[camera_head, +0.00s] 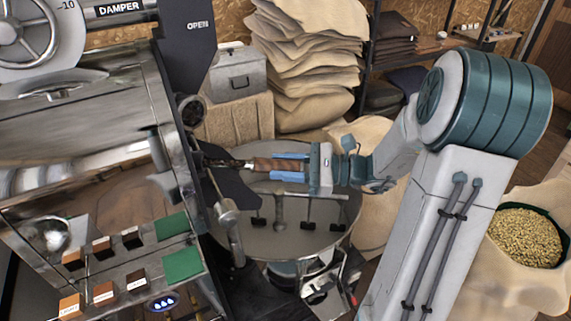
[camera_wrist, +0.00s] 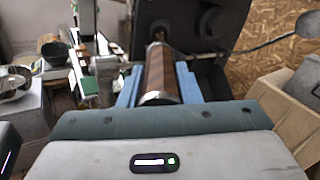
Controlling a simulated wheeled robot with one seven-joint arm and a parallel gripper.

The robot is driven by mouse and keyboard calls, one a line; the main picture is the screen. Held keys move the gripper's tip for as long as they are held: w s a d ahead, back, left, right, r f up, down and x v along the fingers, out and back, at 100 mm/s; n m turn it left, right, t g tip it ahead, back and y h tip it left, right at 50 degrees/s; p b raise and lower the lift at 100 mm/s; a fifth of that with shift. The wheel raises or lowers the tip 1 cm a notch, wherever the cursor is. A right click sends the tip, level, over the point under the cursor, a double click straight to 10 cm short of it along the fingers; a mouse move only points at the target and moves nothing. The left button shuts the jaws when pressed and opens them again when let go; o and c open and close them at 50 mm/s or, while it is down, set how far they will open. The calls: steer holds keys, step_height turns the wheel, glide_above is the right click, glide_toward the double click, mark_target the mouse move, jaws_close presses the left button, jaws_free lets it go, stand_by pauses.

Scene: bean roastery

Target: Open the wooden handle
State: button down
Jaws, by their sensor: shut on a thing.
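The wooden handle (camera_head: 262,164) is a brown, round grip with a metal end cap, on the side of the roasting machine above the round cooling tray. In the wrist view the handle (camera_wrist: 157,72) runs away from me towards a dark plate on the machine. My gripper (camera_head: 290,168) comes from the right, and its blue fingers lie along both sides of the handle. The gripper (camera_wrist: 157,85) is shut on it near its free end. The handle's far end meets the machine by a dark plate and is partly hidden.
The metal cooling tray (camera_head: 290,235) with stirring arms lies below my gripper. A dark panel marked OPEN (camera_head: 190,60) stands above left. Stacked sacks (camera_head: 310,65) and a grey metal box (camera_head: 238,75) are behind. A sack of pale beans (camera_head: 525,238) stands at right.

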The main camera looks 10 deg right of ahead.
steer(key=c, duration=1.1)
jaws_free()
steer(key=shift+d, duration=0.1)
steer(key=b+v, duration=0.1)
steer(key=v, duration=1.2)
steer(key=shift+s+d, duration=0.2)
steer(key=shift+d, duration=0.15)
